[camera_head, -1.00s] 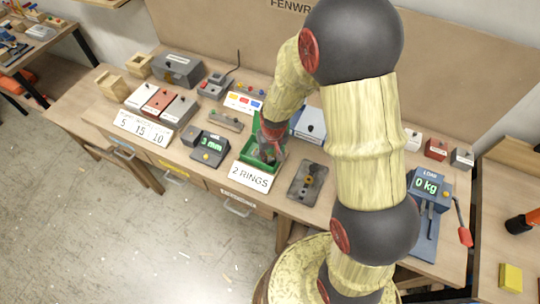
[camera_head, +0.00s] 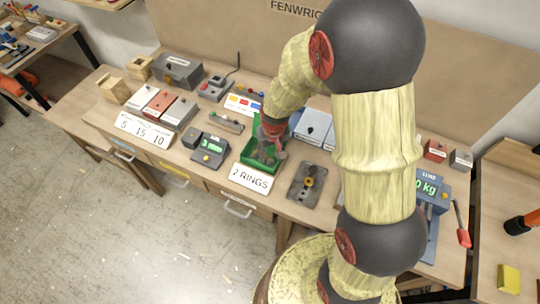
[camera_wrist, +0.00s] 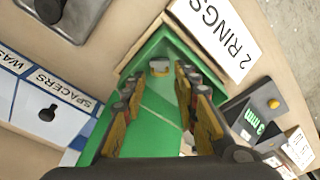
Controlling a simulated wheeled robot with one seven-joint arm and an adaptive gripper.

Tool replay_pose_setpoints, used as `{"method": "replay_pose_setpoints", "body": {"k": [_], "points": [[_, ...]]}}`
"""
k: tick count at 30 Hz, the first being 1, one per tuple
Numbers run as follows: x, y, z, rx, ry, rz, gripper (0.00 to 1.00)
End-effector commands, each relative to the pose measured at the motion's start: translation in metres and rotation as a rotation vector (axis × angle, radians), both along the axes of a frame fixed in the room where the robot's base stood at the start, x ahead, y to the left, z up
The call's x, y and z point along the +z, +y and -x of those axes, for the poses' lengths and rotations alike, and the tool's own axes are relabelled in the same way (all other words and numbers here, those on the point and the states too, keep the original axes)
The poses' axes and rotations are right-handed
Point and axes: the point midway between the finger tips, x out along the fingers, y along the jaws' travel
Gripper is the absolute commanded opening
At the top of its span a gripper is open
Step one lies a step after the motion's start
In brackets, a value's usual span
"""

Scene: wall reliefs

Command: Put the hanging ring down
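The green tray (camera_head: 281,148) stands mid-bench behind a "2 RINGS" card (camera_head: 250,177). My gripper (camera_head: 266,156) reaches down into it. In the wrist view the two fingers of my gripper (camera_wrist: 158,75) are spread inside the green tray (camera_wrist: 150,143). A small grey-and-tan piece, probably a ring (camera_wrist: 160,67), sits at the tray's card end, in line with the gap, with no visible finger contact. No ring is seen hanging from the fingers. A grey plate (camera_head: 298,193) to the right of the tray carries a yellow ring-like part (camera_head: 309,182).
A blue-white "SPACERS" box (camera_wrist: 45,108) stands close beside the tray. A gauge reading 3 mm (camera_head: 210,149) and red and white boxes (camera_head: 157,102) lie to the left. A load scale (camera_head: 427,187) is at the right, partly behind my arm.

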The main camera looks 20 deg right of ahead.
Motion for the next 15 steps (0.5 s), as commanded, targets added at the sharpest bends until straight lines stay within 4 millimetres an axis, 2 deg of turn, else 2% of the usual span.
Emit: {"method": "replay_pose_setpoints", "body": {"k": [1,6,10,15], "points": [[0.014,0.000,0.000,0.000,-0.006,0.000,0.30],[0.049,0.000,0.006,0.000,-0.005,0.000,0.30],[0.069,0.000,0.010,0.000,-0.003,0.000,0.30],[0.084,0.000,0.013,0.000,-0.001,0.000,0.30]]}}
